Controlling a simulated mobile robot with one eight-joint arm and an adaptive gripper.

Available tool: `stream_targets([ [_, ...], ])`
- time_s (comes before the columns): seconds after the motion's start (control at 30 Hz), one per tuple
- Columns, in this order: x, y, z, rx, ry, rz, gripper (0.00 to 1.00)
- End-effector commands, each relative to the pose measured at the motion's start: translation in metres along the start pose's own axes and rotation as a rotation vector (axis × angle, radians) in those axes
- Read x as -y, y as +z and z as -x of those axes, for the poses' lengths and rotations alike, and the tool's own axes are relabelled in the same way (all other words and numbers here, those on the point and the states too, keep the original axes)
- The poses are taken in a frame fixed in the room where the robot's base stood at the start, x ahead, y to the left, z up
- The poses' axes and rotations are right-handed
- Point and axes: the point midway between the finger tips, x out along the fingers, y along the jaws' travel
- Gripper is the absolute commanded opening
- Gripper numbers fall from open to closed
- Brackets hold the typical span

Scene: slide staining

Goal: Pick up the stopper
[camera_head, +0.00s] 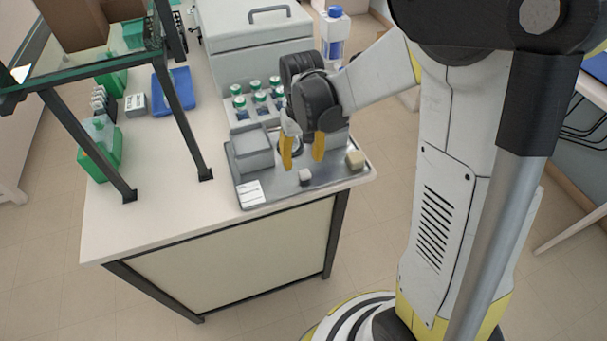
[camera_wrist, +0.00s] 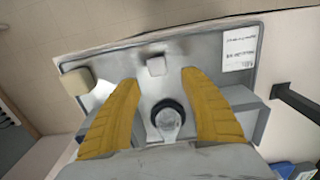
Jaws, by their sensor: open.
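A round dark-rimmed vessel (camera_wrist: 167,118) stands between the fingers in the wrist view and is mostly hidden by my gripper in the head view.
A beige block (camera_head: 355,159) sits at the tray's right corner, a white label (camera_head: 250,193) at its front left. A grey box (camera_head: 252,150) stands on the tray's left. Green-capped bottles (camera_head: 259,97) stand behind. A glass shelf (camera_head: 70,72) rises at left; the front-left counter is clear.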

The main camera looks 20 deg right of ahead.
Motion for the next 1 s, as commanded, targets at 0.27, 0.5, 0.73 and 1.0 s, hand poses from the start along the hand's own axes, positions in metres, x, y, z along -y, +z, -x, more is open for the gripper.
stream_targets([
  [0.27,-0.002,0.002,-0.025,-0.001,0.000,-0.001,0.52],
  [0.5,-0.003,0.003,-0.059,-0.001,0.000,0.000,0.52],
  [0.73,-0.003,0.003,-0.058,-0.001,0.000,0.000,0.51],
  [1.0,-0.003,0.003,-0.058,-0.001,0.000,0.000,0.13],
])
